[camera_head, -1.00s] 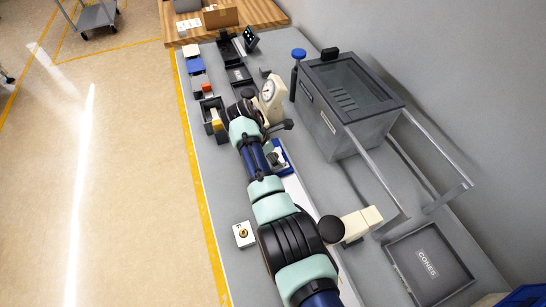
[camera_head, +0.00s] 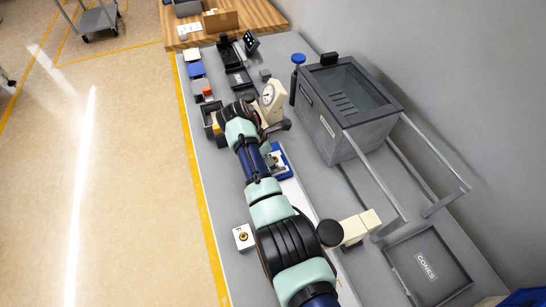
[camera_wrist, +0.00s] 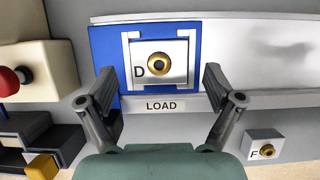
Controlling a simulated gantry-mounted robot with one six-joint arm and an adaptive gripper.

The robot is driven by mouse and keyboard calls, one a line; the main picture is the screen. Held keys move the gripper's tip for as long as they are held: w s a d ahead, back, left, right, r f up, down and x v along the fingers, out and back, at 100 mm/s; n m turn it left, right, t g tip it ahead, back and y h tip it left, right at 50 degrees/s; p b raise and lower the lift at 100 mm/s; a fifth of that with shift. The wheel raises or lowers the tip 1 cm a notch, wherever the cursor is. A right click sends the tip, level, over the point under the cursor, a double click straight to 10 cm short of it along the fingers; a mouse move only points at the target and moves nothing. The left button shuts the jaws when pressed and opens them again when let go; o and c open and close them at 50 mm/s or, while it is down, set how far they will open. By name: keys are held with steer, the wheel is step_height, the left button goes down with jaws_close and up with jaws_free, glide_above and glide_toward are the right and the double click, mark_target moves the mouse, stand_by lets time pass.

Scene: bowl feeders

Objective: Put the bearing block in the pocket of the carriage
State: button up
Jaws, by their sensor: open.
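A silver bearing block marked D (camera_wrist: 145,69), with a brass ring, sits between the metal brackets of the pocket on the blue carriage (camera_wrist: 105,45). I cannot tell whether it is fully seated. The carriage (camera_head: 284,150) is partly hidden by my arm in the head view. My gripper (camera_wrist: 160,85) is open, with one finger at each lower side of block D and a gap on both sides. A second block marked F (camera_wrist: 255,154), also with a brass ring, stands apart at lower right; a similar pale block (camera_head: 241,244) shows on the bench in the head view.
A LOAD label (camera_wrist: 161,105) lies in front of the carriage, and a pale rail strip (camera_wrist: 255,55) runs right. A cream unit with a red knob (camera_wrist: 8,82) and a dark bin with a yellow piece (camera_wrist: 42,167) are at left. A grey tank (camera_head: 345,105) stands behind.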

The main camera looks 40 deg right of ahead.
steer(key=p+v, duration=0.2)
steer(key=v, duration=0.8)
steer(key=shift+p, duration=0.4)
steer(key=w+a+f+m+t, duration=0.15)
steer(key=a+m+t, duration=0.5)
steer(key=a, duration=0.75)
steer(key=s+a+r+m+t+y, duration=0.4)
steer(key=s+a+r+m+t, duration=0.3)
steer(key=s+a+r, duration=0.4)
steer(key=s+a+t, duration=0.1)
steer(key=a, duration=0.2)
steer(key=shift+s, duration=0.4)
steer(key=shift+a, duration=0.1)
